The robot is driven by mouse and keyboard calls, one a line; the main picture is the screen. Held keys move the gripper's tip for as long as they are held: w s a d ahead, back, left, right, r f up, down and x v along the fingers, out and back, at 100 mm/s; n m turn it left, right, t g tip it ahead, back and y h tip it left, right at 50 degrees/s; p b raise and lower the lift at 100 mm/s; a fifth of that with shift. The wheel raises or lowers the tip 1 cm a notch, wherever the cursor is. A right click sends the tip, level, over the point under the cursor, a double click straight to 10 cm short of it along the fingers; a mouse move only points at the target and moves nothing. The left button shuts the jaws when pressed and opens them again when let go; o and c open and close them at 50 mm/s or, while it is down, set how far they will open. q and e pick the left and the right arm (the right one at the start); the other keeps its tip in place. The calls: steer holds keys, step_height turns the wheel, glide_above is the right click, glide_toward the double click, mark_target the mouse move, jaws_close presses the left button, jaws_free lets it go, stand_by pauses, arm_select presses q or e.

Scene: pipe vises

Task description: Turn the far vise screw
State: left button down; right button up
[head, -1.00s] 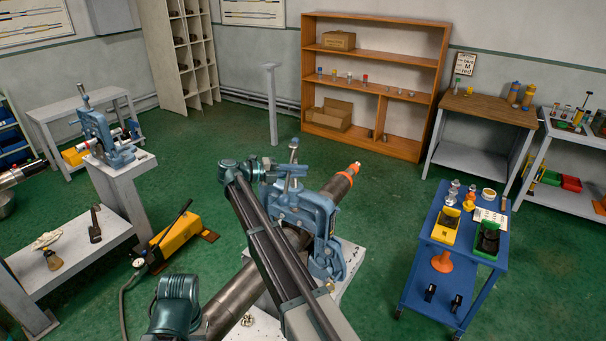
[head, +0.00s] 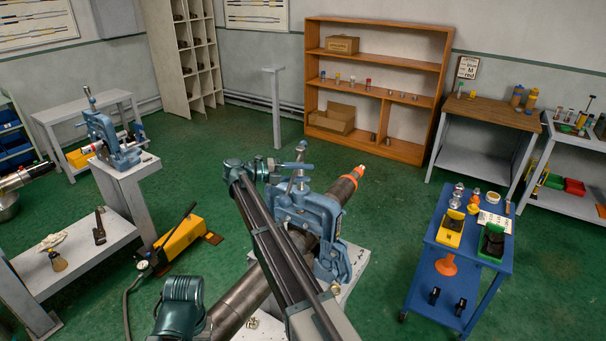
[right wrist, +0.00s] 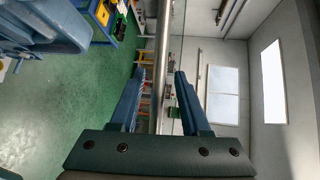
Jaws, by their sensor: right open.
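A blue pipe vise (head: 322,222) stands on a pale pedestal in the middle of the head view, clamped over a thick dark pipe (head: 238,303). Its upright metal screw (head: 300,152) rises from the top. My right gripper (head: 298,168) reaches in from the left at the screw. In the right wrist view its two blue fingers (right wrist: 160,92) are apart, with a grey metal rod (right wrist: 163,50) between them; I cannot tell whether they touch it. A second blue vise (head: 108,142) stands farther off at left on its own pedestal.
A blue cart (head: 427,262) with trays stands to the right. A yellow pump (head: 180,245) lies on the floor left of the middle vise. A grey bench (head: 75,262) is at left. Green floor between the vise and the cart is clear.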

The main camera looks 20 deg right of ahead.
steer(key=p+v, duration=0.2)
steer(key=v, duration=1.1)
steer(key=shift+a, duration=0.4)
steer(key=shift+w+d, duration=0.1)
